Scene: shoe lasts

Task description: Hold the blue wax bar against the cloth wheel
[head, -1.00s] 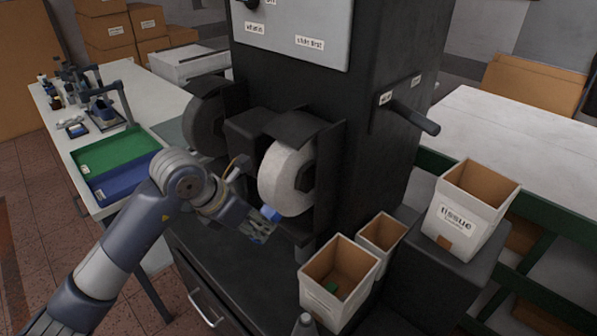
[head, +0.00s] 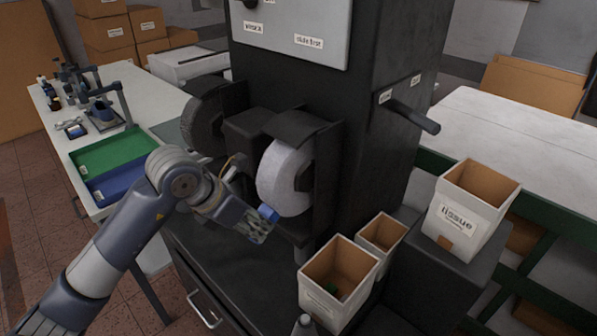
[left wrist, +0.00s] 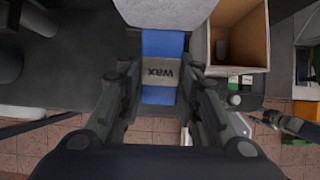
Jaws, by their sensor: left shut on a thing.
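The blue wax bar (head: 268,212) is in my left gripper (head: 258,226), its end at the lower front rim of the white cloth wheel (head: 279,182). In the left wrist view the bar (left wrist: 163,44) lies between the two fingers, with a grey band marked "wax" around its middle. Its far end meets the edge of the pale wheel (left wrist: 170,10) there, with no gap that I can see. The wheel's rim has a faint bluish tint. A grey jointed part, probably my right gripper (left wrist: 268,120), shows small at the right of the left wrist view; its jaws are unclear.
A darker wheel (head: 203,126) sits on the machine's left side. Open bins (head: 312,292) stand to the right, one marked "tissue" (head: 450,238). A lever (head: 413,115) sticks out of the machine's side. Green (head: 100,151) and blue (head: 105,186) trays lie on the left table.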

